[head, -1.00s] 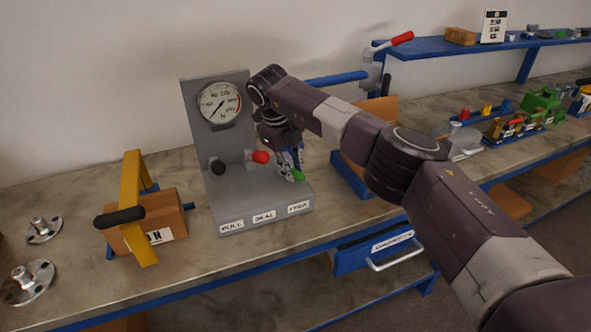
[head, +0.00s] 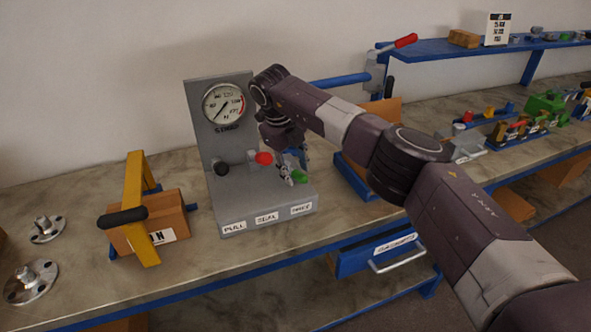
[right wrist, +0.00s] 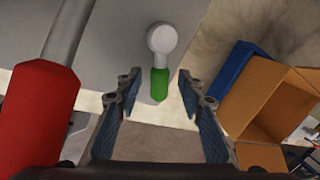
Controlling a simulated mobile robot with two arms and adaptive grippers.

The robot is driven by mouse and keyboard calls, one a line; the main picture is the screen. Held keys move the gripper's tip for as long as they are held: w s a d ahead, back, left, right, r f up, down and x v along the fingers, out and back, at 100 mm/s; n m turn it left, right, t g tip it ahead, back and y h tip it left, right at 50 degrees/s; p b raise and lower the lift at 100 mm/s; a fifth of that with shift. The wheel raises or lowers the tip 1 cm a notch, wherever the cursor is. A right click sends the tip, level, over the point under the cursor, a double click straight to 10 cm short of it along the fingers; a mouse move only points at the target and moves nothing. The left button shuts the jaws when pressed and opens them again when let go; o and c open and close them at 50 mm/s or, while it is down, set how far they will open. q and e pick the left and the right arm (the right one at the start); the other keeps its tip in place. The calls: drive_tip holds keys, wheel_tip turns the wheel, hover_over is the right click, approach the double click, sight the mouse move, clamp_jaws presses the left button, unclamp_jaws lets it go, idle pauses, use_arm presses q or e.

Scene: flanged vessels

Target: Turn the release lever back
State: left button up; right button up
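A grey stand (head: 240,190) carries a round gauge and three controls above a row of labels. A green-tipped lever (head: 299,177) is on its right side, a red-handled lever (head: 263,158) in the middle and a black knob (head: 221,169) at left. No label reads clearly as release. My right gripper (head: 291,171) is at the green lever. In the right wrist view the green handle (right wrist: 160,84) lies between the two open fingers (right wrist: 158,90), with a gap on each side. The red handle (right wrist: 40,112) is close at the left there. My left gripper is not in view.
A yellow clamp frame (head: 134,195) over a brown block stands left of the stand, with metal flanges (head: 31,281) further left. An open cardboard box (right wrist: 282,110) in a blue tray is close at the right. A blue drawer (head: 375,252) is below.

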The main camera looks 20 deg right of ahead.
drive_tip(key=v, duration=1.1)
drive_tip(key=shift+r, duration=0.4)
drive_tip(key=shift+a, duration=0.1)
